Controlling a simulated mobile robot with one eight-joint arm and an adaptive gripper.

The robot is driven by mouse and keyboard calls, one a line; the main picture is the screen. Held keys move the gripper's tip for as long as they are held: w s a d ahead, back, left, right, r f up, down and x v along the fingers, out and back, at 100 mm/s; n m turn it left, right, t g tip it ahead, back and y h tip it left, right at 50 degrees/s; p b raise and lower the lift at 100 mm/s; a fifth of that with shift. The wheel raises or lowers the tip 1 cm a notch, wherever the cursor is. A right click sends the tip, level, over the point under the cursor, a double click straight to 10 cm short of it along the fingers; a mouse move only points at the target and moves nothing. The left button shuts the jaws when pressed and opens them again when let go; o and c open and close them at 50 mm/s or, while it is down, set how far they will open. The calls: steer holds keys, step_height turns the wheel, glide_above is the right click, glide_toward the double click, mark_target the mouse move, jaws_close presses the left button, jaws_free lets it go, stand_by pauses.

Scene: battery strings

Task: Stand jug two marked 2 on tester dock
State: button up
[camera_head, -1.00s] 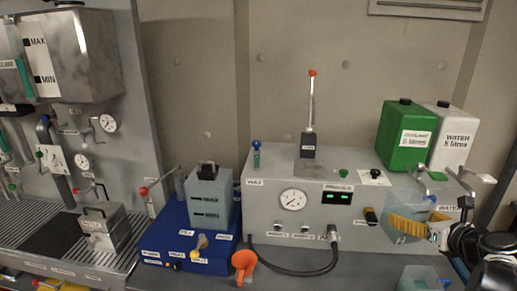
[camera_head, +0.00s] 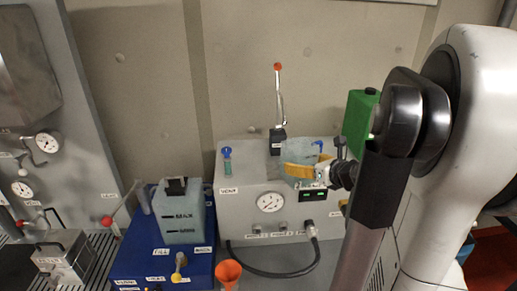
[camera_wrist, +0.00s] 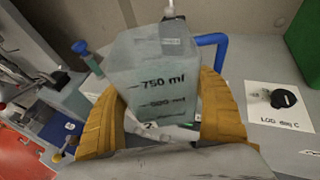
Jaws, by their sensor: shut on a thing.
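My gripper (camera_head: 298,171), with yellow ribbed fingers, is shut on a translucent blue-grey jug (camera_head: 312,150) with a blue handle. In the wrist view the jug (camera_wrist: 150,75) stands between the two fingers (camera_wrist: 160,100) and shows a 750 ml mark. A small 2 seems to show low on it, partly hidden. In the head view the jug is at the grey bench box (camera_head: 232,175), in front of its rear part and above the green display. I cannot tell whether it touches the box. No label that I can read names the tester dock.
A battery cell (camera_head: 182,222) stands on a blue unit (camera_head: 150,262) at left. An orange funnel (camera_head: 229,272) is in front. A blue-capped vial (camera_head: 227,160) and a red-tipped upright tool (camera_head: 278,110) stand on the box. A green container (camera_head: 358,125) is behind my arm.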

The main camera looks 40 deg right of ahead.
steer(key=w, duration=0.5)
steer(key=shift+w+d, duration=0.25)
steer(key=shift+d, duration=0.15)
steer(key=w, duration=0.2)
steer(key=shift+w+d, duration=0.15)
steer(key=shift+w, duration=0.2)
steer(key=shift+w+d+f, duration=0.15)
steer(key=shift+w+f, duration=0.25)
steer(key=shift+f, duration=0.4)
steer(key=shift+s+r, duration=0.1)
steer(key=shift+s, duration=0.1)
steer(key=shift+f+b, duration=0.2)
steer(key=shift+b, duration=0.1)
steer(key=o, duration=1.3)
steer(key=shift+o, duration=0.4)
